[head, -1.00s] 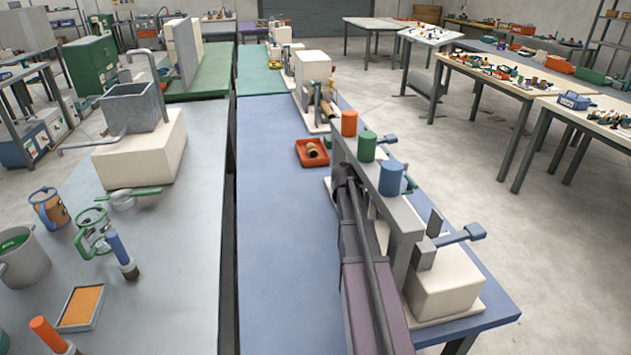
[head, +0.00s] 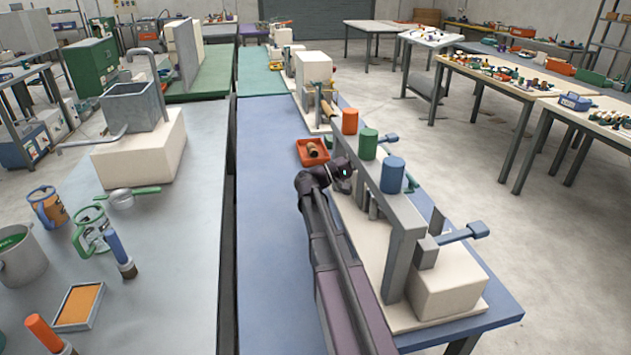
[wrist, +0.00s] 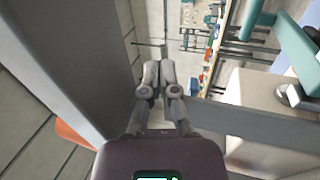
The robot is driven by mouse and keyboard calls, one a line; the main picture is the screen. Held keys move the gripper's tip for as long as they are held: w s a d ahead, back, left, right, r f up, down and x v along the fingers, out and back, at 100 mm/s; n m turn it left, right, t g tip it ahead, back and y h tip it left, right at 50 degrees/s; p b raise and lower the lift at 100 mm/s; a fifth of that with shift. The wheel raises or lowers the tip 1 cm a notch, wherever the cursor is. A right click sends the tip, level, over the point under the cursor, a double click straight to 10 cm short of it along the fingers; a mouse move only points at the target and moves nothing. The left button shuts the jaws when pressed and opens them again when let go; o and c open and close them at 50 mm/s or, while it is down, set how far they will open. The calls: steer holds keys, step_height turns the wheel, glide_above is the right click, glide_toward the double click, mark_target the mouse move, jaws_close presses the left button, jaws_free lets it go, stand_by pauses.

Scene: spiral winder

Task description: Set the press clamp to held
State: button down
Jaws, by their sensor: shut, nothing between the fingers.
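The winder frame stands on the blue table in the head view: a grey beam (head: 398,213) carries an orange cylinder (head: 350,121), a green cylinder (head: 368,144) and a blue cylinder (head: 391,175). I cannot tell which part is the press clamp. My gripper is at the left side of the beam; its fingers are hidden there. In the wrist view my gripper (wrist: 159,82) is shut and empty, beside a large grey bar (wrist: 65,50).
A red tray (head: 312,152) with a brown roll lies just beyond my wrist. A pale block (head: 447,288) stands at the near end of the frame. The blue table (head: 270,220) is clear to the left of my arm. A grey bench (head: 180,250) with cups stands further left.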

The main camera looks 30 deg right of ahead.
steer(key=b+v, duration=0.4)
steer(key=v, duration=1.1)
steer(key=shift+a+b, duration=0.3)
steer(key=shift+a, duration=0.1)
step_height(320, 180, up, 33)
steer(key=p, duration=3.3)
steer(key=shift+r, duration=0.1)
steer(key=shift+r+p, duration=0.4)
steer(key=shift+p, duration=0.2)
